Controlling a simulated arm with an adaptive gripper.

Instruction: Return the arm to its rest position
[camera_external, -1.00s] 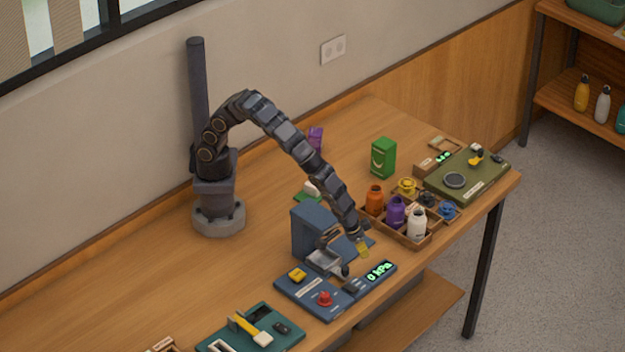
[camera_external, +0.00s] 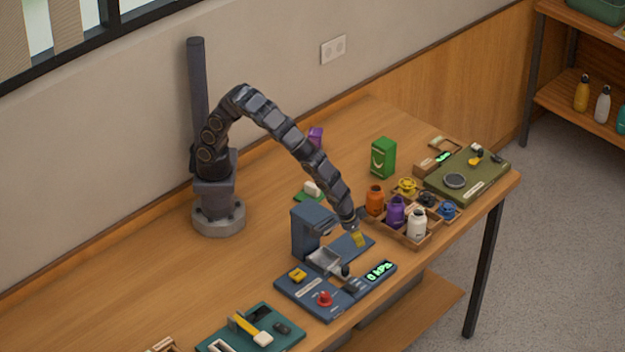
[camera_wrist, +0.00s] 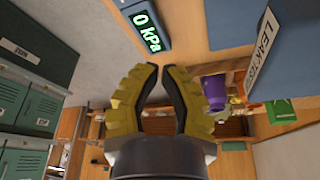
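My gripper (camera_external: 358,239) is above the blue test station (camera_external: 312,300), close to its blue upright block (camera_external: 310,229). In the wrist view my gripper (camera_wrist: 160,68) shows two ridged yellow fingers curving toward each other. A narrow gap is between the tips, and nothing is held there. My arm arches up from its grey base and reaches down to the right, away from the base.
A wooden tray (camera_external: 411,243) with orange, purple and white bottles stands right of my gripper. A green box (camera_external: 383,157) and an olive station (camera_external: 481,185) are farther back. A teal station (camera_external: 286,341) is at the front.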

